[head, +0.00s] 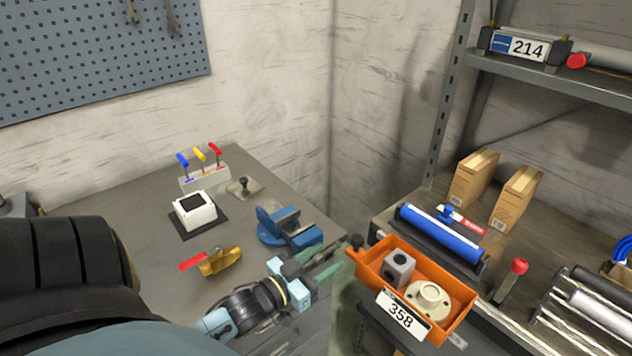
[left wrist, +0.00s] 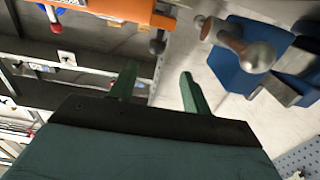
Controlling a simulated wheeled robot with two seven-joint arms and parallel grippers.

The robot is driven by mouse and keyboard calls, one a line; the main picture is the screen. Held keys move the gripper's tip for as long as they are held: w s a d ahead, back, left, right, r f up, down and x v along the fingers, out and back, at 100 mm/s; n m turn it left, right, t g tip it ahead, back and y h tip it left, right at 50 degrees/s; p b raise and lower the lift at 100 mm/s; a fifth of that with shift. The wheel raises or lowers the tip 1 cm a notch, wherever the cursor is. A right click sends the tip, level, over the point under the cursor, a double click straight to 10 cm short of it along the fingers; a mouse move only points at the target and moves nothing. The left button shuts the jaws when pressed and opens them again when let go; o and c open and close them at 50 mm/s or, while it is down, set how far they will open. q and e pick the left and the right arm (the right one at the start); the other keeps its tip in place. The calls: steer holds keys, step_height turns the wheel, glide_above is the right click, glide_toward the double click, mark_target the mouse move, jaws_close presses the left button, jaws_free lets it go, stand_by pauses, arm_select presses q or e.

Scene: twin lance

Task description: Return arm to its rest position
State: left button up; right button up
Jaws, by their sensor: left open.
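My left gripper (head: 322,262) reaches in from the left over the front right part of the workbench. Its two green fingers are apart with nothing between them. They also show in the left wrist view (left wrist: 158,88). The fingers point toward the gap between the workbench and the orange bin (head: 366,268) and are close to the bin's left end. A blue vise (head: 284,226) stands on the bench just behind the gripper, and it shows at the upper right in the left wrist view (left wrist: 240,75). My right gripper is not in view.
The bench also holds a brass valve with a red handle (head: 220,262), a white box (head: 195,212) and a block with three coloured levers (head: 204,178). The shelf at right holds a blue roller (head: 440,235), cartons (head: 516,198) and a red-knobbed lever (head: 519,266). A pegboard (head: 100,55) hangs behind.

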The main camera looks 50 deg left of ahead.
arm_select(q)
steer(key=shift+s+a, duration=0.1)
steer(key=shift+s, duration=0.75)
